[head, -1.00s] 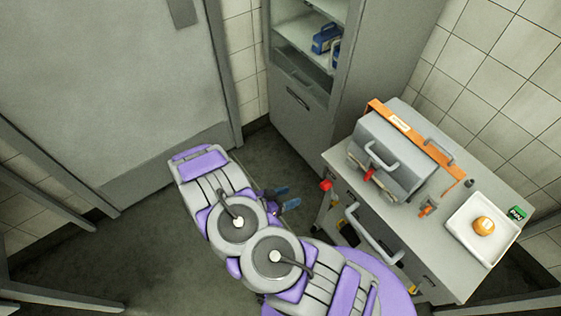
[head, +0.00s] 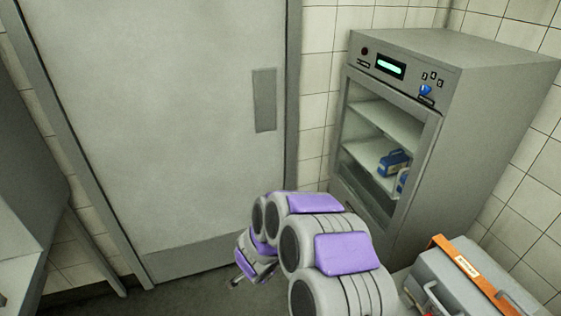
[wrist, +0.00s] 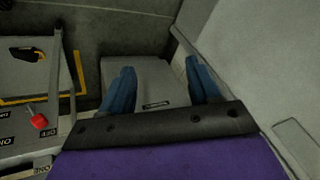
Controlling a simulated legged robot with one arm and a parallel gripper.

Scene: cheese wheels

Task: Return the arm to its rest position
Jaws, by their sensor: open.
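My gripper (wrist: 160,88) shows in the wrist view with its two blue fingers spread wide apart and nothing between them. Beyond the fingers is a grey box-like surface (wrist: 150,72) with a small dark label. In the head view my purple and grey arm links are bunched together at the bottom centre. The gripper fingers cannot be made out there.
A grey cabinet (head: 490,120) with a glass front and blue items inside stands at the right. A grey door (head: 150,120) is at the left. A grey case (head: 455,285) with an orange strip is at lower right. A red knob (wrist: 38,120) shows in the wrist view.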

